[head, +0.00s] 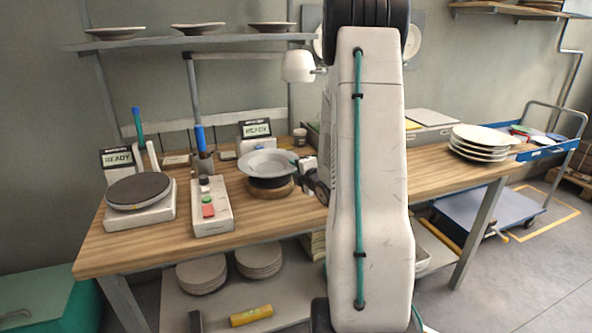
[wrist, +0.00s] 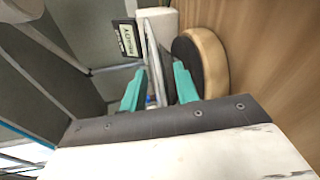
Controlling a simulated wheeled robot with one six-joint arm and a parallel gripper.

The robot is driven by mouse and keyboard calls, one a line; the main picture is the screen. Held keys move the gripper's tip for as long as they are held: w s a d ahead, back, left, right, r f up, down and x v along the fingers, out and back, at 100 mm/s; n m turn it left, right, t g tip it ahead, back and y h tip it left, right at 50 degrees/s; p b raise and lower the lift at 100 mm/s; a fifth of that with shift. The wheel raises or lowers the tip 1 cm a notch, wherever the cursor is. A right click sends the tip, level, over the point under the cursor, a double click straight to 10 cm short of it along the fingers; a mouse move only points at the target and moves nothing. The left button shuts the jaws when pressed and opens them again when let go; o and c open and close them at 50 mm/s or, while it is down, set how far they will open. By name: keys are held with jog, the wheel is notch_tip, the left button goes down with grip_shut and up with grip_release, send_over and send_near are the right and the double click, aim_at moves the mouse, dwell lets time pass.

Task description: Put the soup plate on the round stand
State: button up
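The soup plate (head: 266,162) is pale grey and lies about level over the round stand. The round stand (head: 270,192) has a dark top and a wooden base. In the wrist view the plate (wrist: 155,60) shows nearly edge-on, beside the dark face of the stand (wrist: 215,62). I cannot tell whether the plate touches the stand's top. My gripper (head: 308,178) is at the plate's right rim. In the wrist view its teal fingers (wrist: 160,82) stand apart on either side of the rim, with a gap visible.
A scale with a dark round top (head: 138,192) and a button box (head: 210,205) stand to the left. Stacked plates (head: 482,143) sit on the table's right end. A wall shelf (head: 190,41) holds plates. A blue cart (head: 490,213) stands at the right.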

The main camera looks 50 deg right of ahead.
jog(key=shift+s, duration=0.1)
jog(key=v, duration=1.2)
jog(key=w+a+r+m+g+y, duration=0.15)
jog(key=a+r+m+g, duration=0.3)
jog(key=a, duration=0.45)
jog(key=w+a+r+m+g, duration=0.25)
jog(key=a+m, duration=0.25)
jog(key=a, duration=0.4)
jog(key=s+a+r+m+g+y, duration=0.2)
jog(key=s+a+g, duration=0.1)
jog(key=s+a, duration=0.6)
jog(key=s+a+r+m+g+y, duration=0.2)
jog(key=s+a+m+g, duration=0.1)
jog(key=s+a, duration=0.6)
jog(key=shift+a+r+g+y, duration=0.3)
jog(key=shift+a+r+y, duration=0.1)
jog(key=shift+a, duration=0.25)
jog(key=shift+s+m, duration=0.1)
jog(key=shift+m, duration=0.15)
